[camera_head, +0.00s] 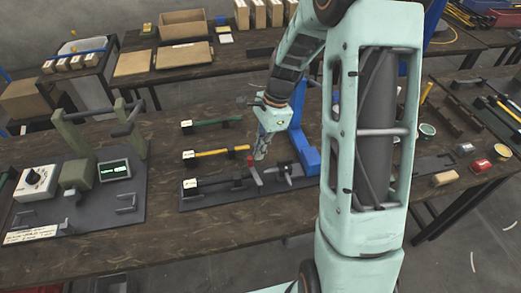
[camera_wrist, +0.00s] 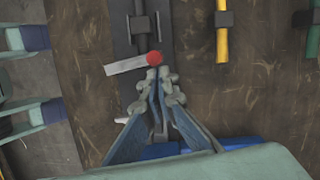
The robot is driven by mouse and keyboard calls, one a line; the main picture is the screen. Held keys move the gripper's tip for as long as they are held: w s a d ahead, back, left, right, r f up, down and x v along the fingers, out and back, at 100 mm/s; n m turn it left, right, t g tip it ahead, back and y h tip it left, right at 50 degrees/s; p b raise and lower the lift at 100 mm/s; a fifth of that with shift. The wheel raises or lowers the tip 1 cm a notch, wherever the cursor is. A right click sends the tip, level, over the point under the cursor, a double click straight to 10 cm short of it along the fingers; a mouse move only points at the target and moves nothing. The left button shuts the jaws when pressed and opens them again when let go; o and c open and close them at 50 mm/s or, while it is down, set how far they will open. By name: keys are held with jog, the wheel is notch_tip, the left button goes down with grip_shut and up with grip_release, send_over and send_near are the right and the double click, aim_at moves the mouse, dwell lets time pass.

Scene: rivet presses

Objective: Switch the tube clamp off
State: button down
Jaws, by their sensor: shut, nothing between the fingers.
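The tube clamp sits on a dark grey base plate (camera_head: 220,197) on the bench and has a lever with a red ball knob (camera_head: 250,161). In the wrist view the red knob (camera_wrist: 154,58) shows just beyond my fingertips, beside a pale flat bar (camera_wrist: 125,65). My gripper (camera_head: 261,153) is above the plate, close to the right of the knob. In the wrist view my gripper (camera_wrist: 157,76) has its fingertips together, with nothing seen between them. I cannot tell whether they touch the knob. The fingers hide part of the clamp.
A yellow rod (camera_head: 207,152) and a green rod (camera_head: 213,122) lie in holders behind the clamp. A blue stand (camera_head: 304,142) is close on the right of my gripper. A control station with a white dial box (camera_head: 36,183) stands on the left.

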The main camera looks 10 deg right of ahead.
jog(key=shift+a+n, duration=0.35)
jog(key=shift+n, duration=0.25)
jog(key=a+n+g, duration=0.1)
jog(key=a+n, duration=0.1)
jog(key=n, duration=0.1)
jog(key=shift+w+p, duration=0.1)
jog(key=shift+p, duration=0.25)
jog(key=a+n, duration=0.1)
jog(key=n, duration=0.1)
jog(key=s+a+n+h, duration=0.1)
jog(key=a+n, duration=0.1)
jog(key=n, duration=0.1)
jog(key=s+a+n+g+h, duration=0.1)
jog(key=n, duration=0.2)
jog(key=shift+s+a, duration=0.2)
jog(key=shift+a, duration=0.05)
jog(key=shift+s+a+n+h, duration=0.2)
jog(key=shift+s+a+n, duration=0.25)
jog(key=shift+n, duration=0.6)
jog(key=shift+s+a+n+h, duration=0.2)
jog(key=shift+s+n, duration=0.45)
jog(key=shift+n, duration=0.4)
